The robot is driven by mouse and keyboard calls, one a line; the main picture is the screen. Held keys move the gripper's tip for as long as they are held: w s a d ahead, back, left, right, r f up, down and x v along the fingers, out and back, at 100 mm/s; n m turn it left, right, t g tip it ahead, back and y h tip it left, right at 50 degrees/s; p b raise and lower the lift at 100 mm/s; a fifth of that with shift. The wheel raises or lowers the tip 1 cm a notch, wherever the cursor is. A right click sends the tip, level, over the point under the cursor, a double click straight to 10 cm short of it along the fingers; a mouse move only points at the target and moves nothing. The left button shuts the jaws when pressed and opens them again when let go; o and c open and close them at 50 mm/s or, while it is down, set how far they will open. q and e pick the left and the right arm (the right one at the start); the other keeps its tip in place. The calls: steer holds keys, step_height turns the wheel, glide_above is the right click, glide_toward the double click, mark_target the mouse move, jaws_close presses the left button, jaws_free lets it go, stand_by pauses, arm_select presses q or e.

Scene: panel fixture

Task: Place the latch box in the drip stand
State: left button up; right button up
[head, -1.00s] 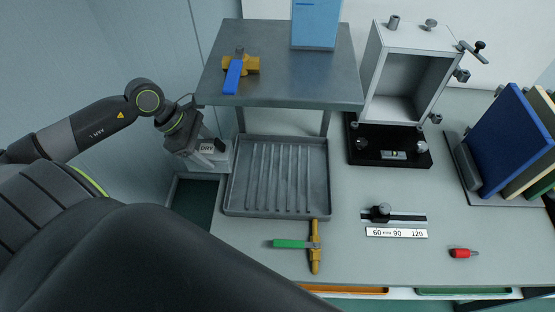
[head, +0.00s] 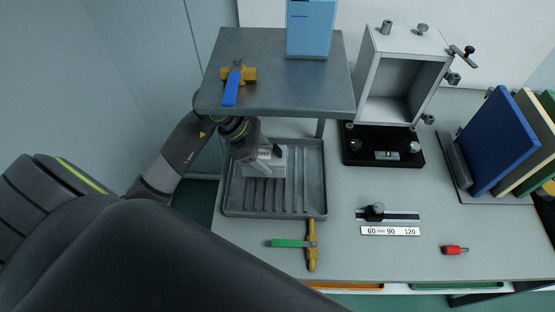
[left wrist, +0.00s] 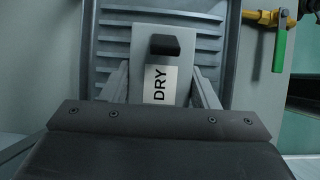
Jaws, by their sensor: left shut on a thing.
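The latch box (head: 275,165) is a small grey box with a black latch and a white DRY label. My left gripper (head: 256,158) is shut on it, over the left rear part of the ribbed tray of the drip stand (head: 233,203), under the stand's grey upper shelf (head: 300,85). I cannot tell whether the box touches the ribs. In the left wrist view the box (left wrist: 147,50) sits between both fingers with ribs (left wrist: 112,35) behind it. The shelf hides part of my left arm. My right gripper is not in view.
A blue-handled valve (head: 232,88) and a light blue box (head: 310,28) stand on the shelf. A green-handled valve (head: 311,245) lies close to the tray's front edge. An open grey cabinet (head: 400,85) and upright panels (head: 496,143) are to the right.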

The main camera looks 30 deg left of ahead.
mark_target(278, 156)
arm_select(q)
steer(key=shift+w+d+r, duration=0.1)
steer(key=shift+w+d, duration=0.2)
steer(key=shift+d, duration=0.3)
steer(key=shift+w+d+r, duration=0.1)
steer(key=shift+w+d, duration=0.15)
steer(key=shift+d, duration=0.3)
steer(key=shift+w+d+f+p, duration=0.2)
steer(key=shift+d+p, duration=0.1)
steer(key=shift+d, duration=0.15)
step_height(278, 156, down, 3)
steer(key=shift+r+p, duration=0.2)
steer(key=shift+p, duration=0.35)
steer(key=shift+f, duration=0.4)
steer(key=shift+f, duration=0.15)
steer(key=o, duration=1.3)
steer(key=shift+c, duration=0.2)
